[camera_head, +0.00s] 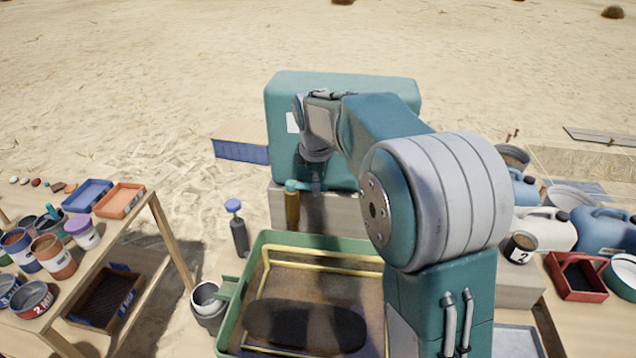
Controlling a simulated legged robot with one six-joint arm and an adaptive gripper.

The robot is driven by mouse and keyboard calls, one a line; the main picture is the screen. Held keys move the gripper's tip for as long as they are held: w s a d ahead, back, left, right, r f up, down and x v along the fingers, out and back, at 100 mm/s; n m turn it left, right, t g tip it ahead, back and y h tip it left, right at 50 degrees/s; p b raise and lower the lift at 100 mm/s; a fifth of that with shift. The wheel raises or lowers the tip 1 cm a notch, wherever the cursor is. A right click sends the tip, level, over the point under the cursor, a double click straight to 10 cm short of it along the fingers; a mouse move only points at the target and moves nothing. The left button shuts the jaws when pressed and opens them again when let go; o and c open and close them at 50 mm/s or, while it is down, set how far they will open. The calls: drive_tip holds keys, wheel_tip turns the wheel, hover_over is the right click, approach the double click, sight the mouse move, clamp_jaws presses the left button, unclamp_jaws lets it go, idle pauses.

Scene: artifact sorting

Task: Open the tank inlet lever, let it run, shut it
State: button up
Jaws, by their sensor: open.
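The teal tank (390,88) stands on a pale block behind the green-rimmed trough, with a white label on its front left. My gripper (316,182) points down in front of the tank's face, and its small fingertips are open, with nothing seen between them. I cannot make out the inlet lever clearly; my arm covers the tank's right front. No running water shows.
The green trough (238,290) with a yellow pipe frame lies in front of the tank. Sand behind is open.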

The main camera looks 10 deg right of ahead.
drive_tip(key=shift+w+f, duration=0.1)
drive_tip(key=shift+f, duration=0.4)
clamp_jaws()
drive_tip(key=shift+s+a+f+m+g+h, duration=0.1)
drive_tip(key=shift+s+a+m+g+h, duration=0.3)
drive_tip(key=shift+a+m, duration=1.45)
drive_tip(key=shift+s+a+r+m+g+h, duration=0.1)
drive_tip(key=shift+s+a+m+g, duration=0.55)
drive_tip(key=shift+m, duration=2.5)
drive_tip(key=shift+s+a+f+m+g+h, duration=0.15)
drive_tip(key=shift+s+a+m, duration=0.75)
drive_tip(key=shift+m, duration=1.6)
drive_tip(key=shift+w+a, duration=0.1)
drive_tip(key=shift+a, duration=0.05)
